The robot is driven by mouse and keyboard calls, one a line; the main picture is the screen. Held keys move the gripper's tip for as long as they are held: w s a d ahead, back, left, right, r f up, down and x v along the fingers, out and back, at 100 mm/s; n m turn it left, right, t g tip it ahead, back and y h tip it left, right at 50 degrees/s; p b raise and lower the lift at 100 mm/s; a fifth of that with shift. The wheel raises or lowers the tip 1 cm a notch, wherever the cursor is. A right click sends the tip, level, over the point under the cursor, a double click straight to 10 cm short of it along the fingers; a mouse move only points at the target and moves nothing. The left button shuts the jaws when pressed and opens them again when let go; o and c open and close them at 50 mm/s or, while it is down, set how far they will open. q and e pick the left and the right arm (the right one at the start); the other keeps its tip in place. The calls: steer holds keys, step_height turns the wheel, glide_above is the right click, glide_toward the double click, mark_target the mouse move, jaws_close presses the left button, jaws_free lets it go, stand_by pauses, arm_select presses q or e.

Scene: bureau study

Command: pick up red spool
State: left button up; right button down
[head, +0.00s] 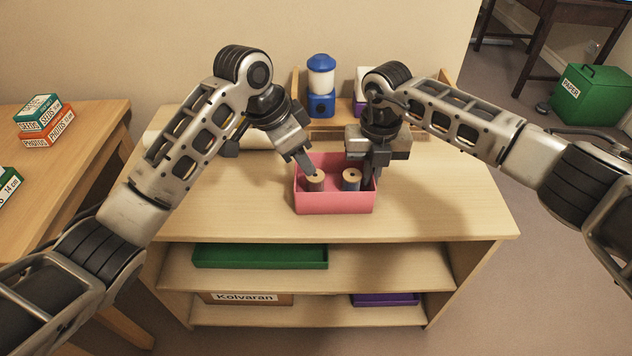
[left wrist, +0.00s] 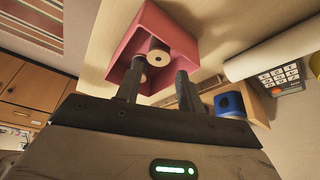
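A pink open box (head: 335,203) stands on the wooden shelf top. Two spools with pale wooden ends stand upright in it. The left spool (head: 316,183) has dull reddish-brown thread and looks like the red one; the right spool (head: 351,182) looks dark blue-grey. My left gripper (head: 310,168) points down at the left spool. In the left wrist view its fingers (left wrist: 157,90) are apart, with a spool's round end (left wrist: 158,58) beyond the tips. My right gripper (head: 372,172) points down at the box's right side; its fingertips are partly hidden, and I cannot tell its opening.
A blue and white jar (head: 320,85) stands behind the box on a wooden organiser (head: 340,128). A cream roll (head: 190,140) lies at the back left, partly behind my left arm. The shelf top (head: 440,210) is clear right and front of the box.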

mark_target(315, 175)
arm_select(q)
steer(key=x, duration=0.8)
steer(key=c, duration=0.6)
